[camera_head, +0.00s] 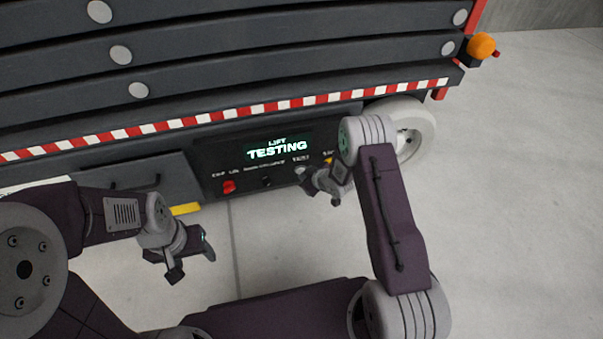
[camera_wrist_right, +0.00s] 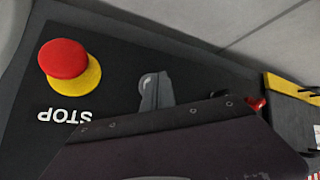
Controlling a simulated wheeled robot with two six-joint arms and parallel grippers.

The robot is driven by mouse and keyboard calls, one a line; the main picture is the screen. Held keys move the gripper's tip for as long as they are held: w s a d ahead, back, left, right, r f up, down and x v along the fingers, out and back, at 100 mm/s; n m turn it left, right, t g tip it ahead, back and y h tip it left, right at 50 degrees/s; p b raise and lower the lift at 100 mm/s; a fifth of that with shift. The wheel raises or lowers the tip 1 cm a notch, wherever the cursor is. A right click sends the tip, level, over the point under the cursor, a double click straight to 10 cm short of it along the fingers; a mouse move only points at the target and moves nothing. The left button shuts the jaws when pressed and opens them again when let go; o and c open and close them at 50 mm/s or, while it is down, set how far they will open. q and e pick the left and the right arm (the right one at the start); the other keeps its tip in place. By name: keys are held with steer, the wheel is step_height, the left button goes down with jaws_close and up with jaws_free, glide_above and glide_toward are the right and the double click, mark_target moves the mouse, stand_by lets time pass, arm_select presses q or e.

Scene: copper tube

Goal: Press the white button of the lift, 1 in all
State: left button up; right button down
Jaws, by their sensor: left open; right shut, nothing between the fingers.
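The lift's control panel (camera_head: 215,177) has a lit display (camera_head: 277,148) reading "LIFT TESTING". A small pale spot, seemingly the white button (camera_head: 299,170), shows under a label on the panel, at the edge of my right gripper (camera_head: 330,198). The right gripper is shut and empty, close in front of the panel. In the right wrist view, its grey fingers (camera_wrist_right: 156,92) overlap the panel; a pale rounded shape shows at their tip, and I cannot tell contact. My left gripper (camera_head: 190,265) is open and empty, over the floor, away from the panel.
A red stop button on a yellow base (camera_wrist_right: 68,62) sits beside the right fingers. A red control (camera_head: 229,187) and a black knob (camera_head: 265,181) are further left on the panel. A white wheel (camera_head: 411,135) stands right of it. The concrete floor (camera_head: 510,200) is clear.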

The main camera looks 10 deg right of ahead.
stand_by(0.4)
steer(key=shift+s+p, duration=0.3)
steer(key=shift+s, duration=0.55)
steer(key=s+p, duration=0.1)
steer(key=s, duration=0.4)
steer(key=shift+d, duration=0.1)
stand_by(0.5)
